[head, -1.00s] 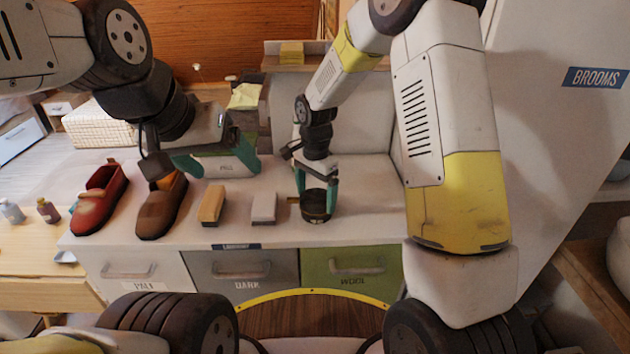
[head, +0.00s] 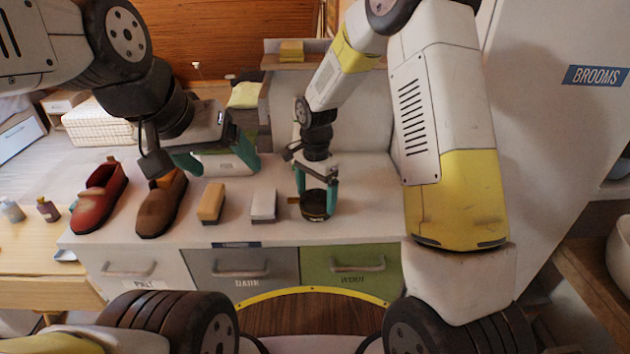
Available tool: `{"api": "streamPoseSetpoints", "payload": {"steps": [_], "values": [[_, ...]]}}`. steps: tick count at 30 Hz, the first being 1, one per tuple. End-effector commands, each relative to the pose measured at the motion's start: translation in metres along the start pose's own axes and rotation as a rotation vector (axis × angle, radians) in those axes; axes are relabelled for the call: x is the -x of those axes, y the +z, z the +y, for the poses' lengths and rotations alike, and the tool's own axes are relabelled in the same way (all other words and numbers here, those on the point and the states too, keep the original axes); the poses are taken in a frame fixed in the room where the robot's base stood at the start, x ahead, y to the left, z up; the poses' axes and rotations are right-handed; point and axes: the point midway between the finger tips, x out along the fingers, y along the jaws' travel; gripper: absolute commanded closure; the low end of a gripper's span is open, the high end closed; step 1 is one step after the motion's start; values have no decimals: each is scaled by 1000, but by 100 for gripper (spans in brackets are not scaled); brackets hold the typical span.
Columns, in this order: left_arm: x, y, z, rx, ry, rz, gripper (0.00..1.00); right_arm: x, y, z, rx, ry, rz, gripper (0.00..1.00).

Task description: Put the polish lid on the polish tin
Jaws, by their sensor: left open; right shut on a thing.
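My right gripper (head: 316,206) points down over the white counter, its teal fingers closed on either side of a dark round piece, the polish lid (head: 315,208). Dark round sides show low between the fingertips, close to the counter. I cannot tell the lid from the polish tin here, nor whether they touch; the fingers hide part of this spot. A small brown tab sticks out at its left. My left gripper (head: 222,171) is open and empty, above the counter behind the brushes.
A red shoe (head: 98,197), a brown shoe (head: 161,204), a tan block (head: 211,203) and a pale block (head: 263,205) stand left of my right gripper. Labelled drawers (head: 240,270) are below. A shelf (head: 290,62) rises behind.

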Motion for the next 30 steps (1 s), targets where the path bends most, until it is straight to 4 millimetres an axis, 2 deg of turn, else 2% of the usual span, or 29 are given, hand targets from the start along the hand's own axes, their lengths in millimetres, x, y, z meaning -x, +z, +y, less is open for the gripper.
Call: {"api": "streamPoseSetpoints", "payload": {"steps": [27,28,29,30], "values": [[0,0,0,0,0,0,17,-6,0,0,0,0,0,49],[0,0,0,0,0,0,17,-6,0,0,0,0,0,5],[0,0,0,0,0,0,17,-6,0,0,0,0,0,0],[0,0,0,0,0,0,17,-6,0,0,0,0,0,0]]}}
